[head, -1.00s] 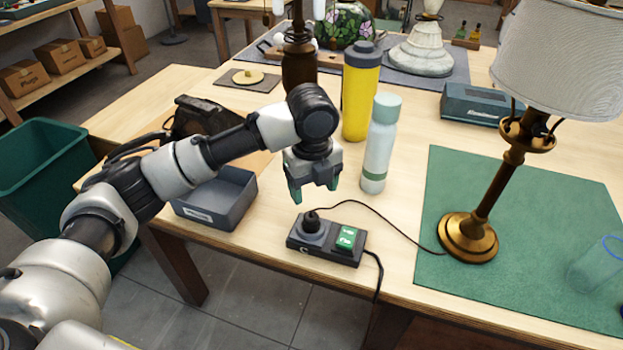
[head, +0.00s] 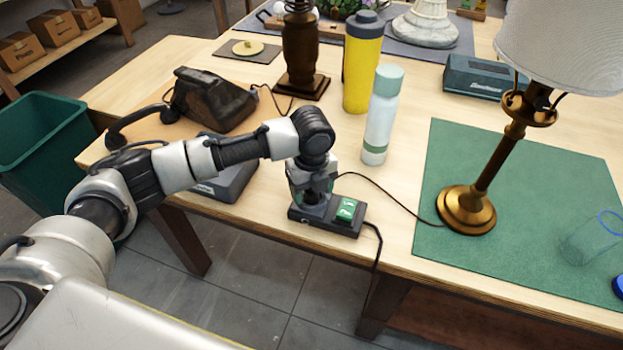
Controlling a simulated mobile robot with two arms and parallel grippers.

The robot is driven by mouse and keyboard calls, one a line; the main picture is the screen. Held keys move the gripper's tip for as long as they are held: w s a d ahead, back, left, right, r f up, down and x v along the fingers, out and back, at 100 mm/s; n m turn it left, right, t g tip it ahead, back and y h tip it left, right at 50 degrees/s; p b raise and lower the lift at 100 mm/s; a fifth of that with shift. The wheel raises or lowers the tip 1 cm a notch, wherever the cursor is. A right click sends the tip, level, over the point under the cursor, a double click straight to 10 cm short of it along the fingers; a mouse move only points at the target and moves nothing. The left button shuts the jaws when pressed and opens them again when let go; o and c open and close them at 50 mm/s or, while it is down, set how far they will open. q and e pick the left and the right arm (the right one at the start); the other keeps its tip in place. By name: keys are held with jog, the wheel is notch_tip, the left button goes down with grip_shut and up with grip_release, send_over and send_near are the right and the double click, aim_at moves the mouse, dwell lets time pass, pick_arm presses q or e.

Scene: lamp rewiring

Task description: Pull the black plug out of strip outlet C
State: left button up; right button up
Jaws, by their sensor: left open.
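The dark power strip (head: 328,221) lies near the front edge of the table, with a lit green switch (head: 347,210) at its right end. My left gripper (head: 313,198) is open and points down over the outlet at the strip's left end. It hides most of the black plug, and I cannot tell whether the fingers touch it. A black cord (head: 392,202) runs from behind the gripper to the brass lamp (head: 467,210) on the green mat (head: 520,250). My right gripper is not in view.
A pale bottle (head: 381,118) and a yellow bottle (head: 361,70) stand behind the strip. A clear glass (head: 594,240) is at the right. The strip's second cord (head: 377,245) hangs over the front edge.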

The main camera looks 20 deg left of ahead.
pick_arm(q)
jog(key=shift+c, duration=0.4)
jog(key=c, duration=0.9)
jog(key=shift+r, duration=0.1)
jog(key=shift+r+p, duration=2.3)
jog(key=shift+p, duration=0.5)
jog(key=shift+f, duration=0.1)
